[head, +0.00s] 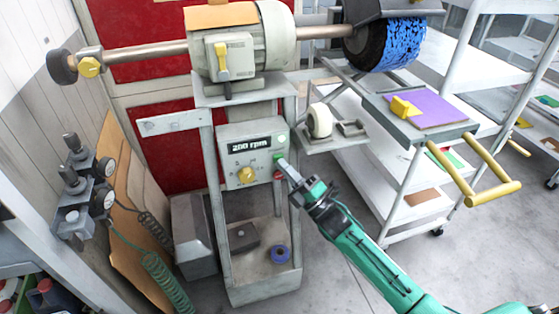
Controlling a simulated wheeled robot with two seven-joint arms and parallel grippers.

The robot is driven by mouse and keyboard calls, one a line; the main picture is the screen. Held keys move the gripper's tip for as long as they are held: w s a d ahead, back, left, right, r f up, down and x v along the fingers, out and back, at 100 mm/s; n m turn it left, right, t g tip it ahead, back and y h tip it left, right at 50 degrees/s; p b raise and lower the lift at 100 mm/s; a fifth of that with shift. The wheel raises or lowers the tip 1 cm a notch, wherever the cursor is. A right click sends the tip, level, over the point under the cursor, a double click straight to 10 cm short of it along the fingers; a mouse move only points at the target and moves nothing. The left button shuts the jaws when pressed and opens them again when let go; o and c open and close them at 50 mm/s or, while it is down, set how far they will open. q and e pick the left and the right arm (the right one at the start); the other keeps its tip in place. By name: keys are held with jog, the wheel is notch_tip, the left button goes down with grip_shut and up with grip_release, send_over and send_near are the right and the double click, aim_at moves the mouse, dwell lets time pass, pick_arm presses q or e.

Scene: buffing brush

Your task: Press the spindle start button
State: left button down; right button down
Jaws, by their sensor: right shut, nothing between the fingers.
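The spindle control box (237,174) is a pale grey panel on the machine stand. A blue buffing brush (390,44) is on the right end of the spindle (322,32). My left gripper is not in view.
The motor housing (248,40) stands above the box. Gauges (103,185) and a green coiled hose (168,282) are at left. Open floor shows at front right.

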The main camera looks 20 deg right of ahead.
jog(key=shift+s+p, duration=0.3)
jog(key=shift+s, duration=0.5)
jog(key=shift+s, duration=0.1)
jog(key=s+p, duration=0.1)
jog(key=s, duration=0.4)
jog(key=shift+d+p, duration=0.1)
jog(key=shift+p, duration=0.2)
jog(key=shift+w+f, duration=0.1)
